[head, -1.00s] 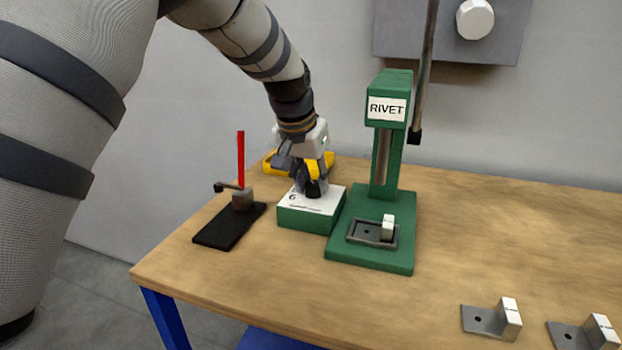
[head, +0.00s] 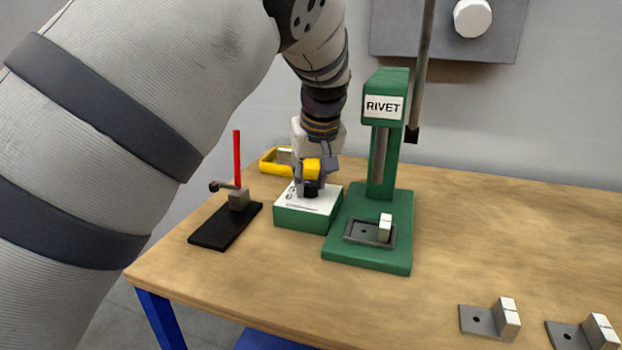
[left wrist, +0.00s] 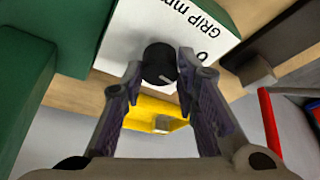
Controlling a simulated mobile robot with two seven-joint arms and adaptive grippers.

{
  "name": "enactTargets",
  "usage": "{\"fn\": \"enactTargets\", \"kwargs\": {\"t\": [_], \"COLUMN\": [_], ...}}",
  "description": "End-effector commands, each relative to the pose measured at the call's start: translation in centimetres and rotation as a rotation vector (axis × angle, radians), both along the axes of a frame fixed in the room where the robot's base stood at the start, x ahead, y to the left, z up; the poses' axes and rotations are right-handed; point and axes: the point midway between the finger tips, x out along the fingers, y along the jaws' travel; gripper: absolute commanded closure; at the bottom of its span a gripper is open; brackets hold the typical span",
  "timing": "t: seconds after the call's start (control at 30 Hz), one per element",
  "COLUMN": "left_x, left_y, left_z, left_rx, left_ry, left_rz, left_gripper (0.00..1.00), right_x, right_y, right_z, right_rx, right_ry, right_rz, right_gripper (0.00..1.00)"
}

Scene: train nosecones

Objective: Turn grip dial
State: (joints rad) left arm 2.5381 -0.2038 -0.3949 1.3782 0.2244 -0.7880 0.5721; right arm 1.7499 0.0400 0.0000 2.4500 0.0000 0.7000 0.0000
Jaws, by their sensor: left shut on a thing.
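The grip dial (left wrist: 160,64) is a small black knob with a pale pointer mark. It sits on the white top face of a green box (head: 303,219). The face reads "GRIP mm" in the left wrist view. My left gripper (head: 311,186) comes down on the dial from above in the head view. Its two fingers (left wrist: 160,75) lie on either side of the dial in the left wrist view, shut on it. In the head view the gripper partly hides the dial and the box top. My right gripper is not in view.
A green rivet press (head: 385,150) stands right of the box, with a bracket in its fixture. A black stand with a red lever (head: 238,160) is at left. A yellow tray (head: 275,161) lies behind. Two brackets (head: 490,318) sit front right; the table's middle right is clear.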

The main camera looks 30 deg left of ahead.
Motion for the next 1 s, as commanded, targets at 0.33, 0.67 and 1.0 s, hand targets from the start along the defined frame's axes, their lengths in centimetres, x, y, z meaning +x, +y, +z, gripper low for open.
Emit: {"fn": "enactTargets", "kwargs": {"t": [0.33,0.67,1.0], "left_x": [0.03,0.02,0.0], "left_y": [-0.01,-0.01,-0.03], "left_z": [-0.04,-0.03,0.12], "left_rx": [-0.001,-0.001,0.0], "left_ry": [0.001,0.0,0.0], "left_rz": [0.037,0.036,0.035], "left_gripper": [1.0,0.61,0.52], "right_x": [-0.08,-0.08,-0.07], "right_y": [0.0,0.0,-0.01], "right_z": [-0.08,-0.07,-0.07], "right_rx": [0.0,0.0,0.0], "right_ry": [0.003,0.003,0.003], "right_rz": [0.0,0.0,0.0], "right_gripper": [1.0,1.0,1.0]}}
